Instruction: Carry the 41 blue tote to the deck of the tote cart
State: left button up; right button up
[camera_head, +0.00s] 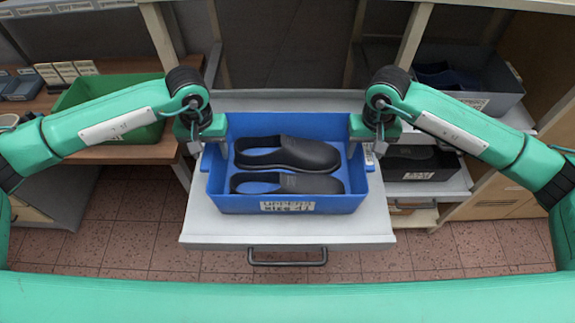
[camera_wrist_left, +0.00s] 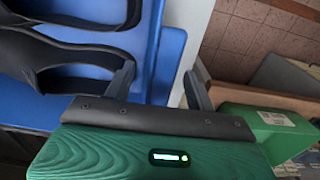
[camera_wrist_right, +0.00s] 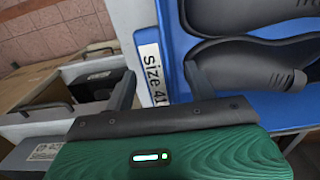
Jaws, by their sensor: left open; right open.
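The blue tote (camera_head: 232,205) stands on a pale grey surface in front of me, with two black shoe uppers (camera_head: 288,154) lying in it. Its front label (camera_head: 287,206) is partly legible; an end label in the right wrist view (camera_wrist_right: 151,75) reads "Size 41". My left gripper (camera_head: 203,140) is open at the tote's left wall; in the left wrist view its fingers stand on either side of that wall (camera_wrist_left: 168,62). My right gripper (camera_head: 371,142) is open at the right wall; in the right wrist view its fingers straddle the labelled wall.
The grey surface (camera_head: 215,232) is the cart's deck or a pulled-out shelf; I cannot tell which. It has a dark handle (camera_head: 287,262) at its front. A green tote (camera_head: 140,132) stands on a wooden bench at left. Grey totes (camera_head: 488,100) sit on shelves at right. Tiled floor (camera_head: 125,225) lies open below.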

pick_arm(q)
jog(key=shift+s+f, duration=0.1)
jog(key=shift+f, duration=0.9)
pick_arm(e)
jog(key=shift+f, duration=1.05)
pick_arm(q)
grip_shut()
pick_arm(e)
grip_shut()
